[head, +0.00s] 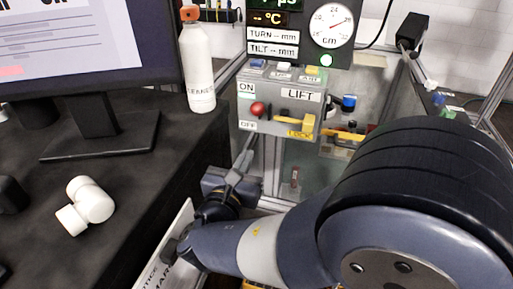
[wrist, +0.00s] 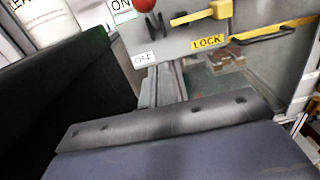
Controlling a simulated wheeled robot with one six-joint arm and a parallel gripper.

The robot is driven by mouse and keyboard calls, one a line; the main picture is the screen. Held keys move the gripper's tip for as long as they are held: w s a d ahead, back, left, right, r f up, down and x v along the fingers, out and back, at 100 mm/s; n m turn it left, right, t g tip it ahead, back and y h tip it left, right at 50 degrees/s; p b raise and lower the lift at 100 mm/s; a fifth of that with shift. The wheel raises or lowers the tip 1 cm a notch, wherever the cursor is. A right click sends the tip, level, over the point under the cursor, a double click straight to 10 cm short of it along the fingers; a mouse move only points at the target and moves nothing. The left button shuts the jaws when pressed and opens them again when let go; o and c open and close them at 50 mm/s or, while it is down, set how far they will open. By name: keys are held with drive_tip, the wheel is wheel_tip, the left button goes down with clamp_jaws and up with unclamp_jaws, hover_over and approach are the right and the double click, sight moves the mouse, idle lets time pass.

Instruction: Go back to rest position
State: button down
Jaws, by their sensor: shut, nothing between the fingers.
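My gripper (head: 249,150) is in front of and below the grey LIFT control box (head: 283,98) in the head view. Its slim grey fingers are together with nothing between them, and they point up toward the box's lower left. The fingers (wrist: 158,87) also show in the wrist view, below the OFF label and apart from the red knob. The box has a red ball knob (head: 258,109) at its left, between the ON and OFF labels. A yellow handle (head: 295,122) with a LOCK label is at its right.
A black desk (head: 140,190) at left holds a monitor (head: 85,45), a white bottle (head: 198,70) and a white jointed piece (head: 90,203). Above the box is a display panel with a round dial (head: 331,25) and a lit green lamp (head: 326,61). Metal frame posts stand behind.

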drive_tip(key=shift+w, duration=0.15)
idle(0.4)
drive_tip(key=x, duration=0.8)
drive_tip(key=shift+w+r, duration=0.15)
drive_tip(key=shift+w, duration=0.2)
drive_tip(key=shift+d, duration=0.2)
